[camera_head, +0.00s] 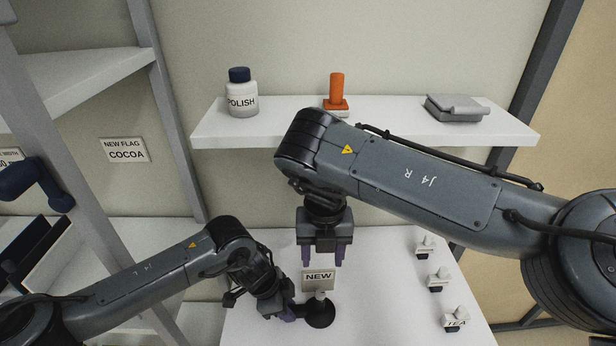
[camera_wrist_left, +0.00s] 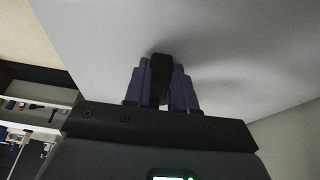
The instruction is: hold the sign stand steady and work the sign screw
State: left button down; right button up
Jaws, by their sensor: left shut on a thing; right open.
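The sign stand has a round black base (camera_head: 321,316) on the white counter and carries a sign plate reading NEW (camera_head: 319,276). A small light-grey piece (camera_head: 320,295) shows just under the plate; I cannot tell if it is the screw. My left gripper (camera_head: 290,313) is low at the left of the stand. In the left wrist view its purple fingers (camera_wrist_left: 162,88) are shut on a dark, narrow piece (camera_wrist_left: 161,68), apparently part of the stand. My right gripper (camera_head: 324,256) is open and empty, pointing down above the sign, with its fingers apart.
The counter between sign and blocks is clear.

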pick_arm(q)
jog(key=c, duration=0.8)
grip_release()
jog(key=shift+c, duration=0.2)
jog(key=shift+r, duration=0.1)
jog(key=v, duration=1.1)
jog(key=shift+a+r, duration=0.15)
jog(key=shift+r, duration=0.25)
jog(key=shift+s, duration=0.1)
